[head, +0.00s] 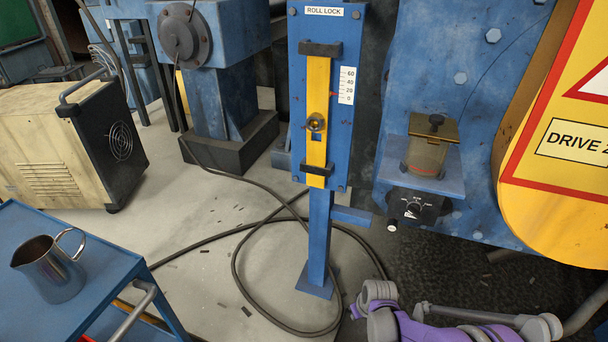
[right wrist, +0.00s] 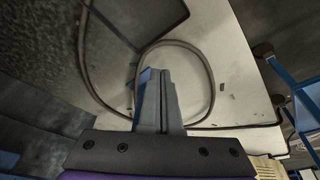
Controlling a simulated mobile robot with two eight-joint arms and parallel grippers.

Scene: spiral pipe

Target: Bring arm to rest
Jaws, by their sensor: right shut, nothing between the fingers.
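My right arm (head: 440,325) shows at the lower right of the head view, with purple and grey links low in front of the blue machine. Its fingers cannot be made out in that view. In the right wrist view my right gripper (right wrist: 160,76) has its two grey fingers pressed together, with nothing between them. It hangs over the pale floor and a looped dark cable. My left arm and gripper are in no view.
The blue roll lock post (head: 318,235) stands in the middle, with a yellow slide (head: 318,85). A blue cart (head: 100,255) holds a metal jug (head: 48,270) at lower left. A dark cable (head: 240,270) loops on the floor. The blue machine (head: 450,50) stands at right.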

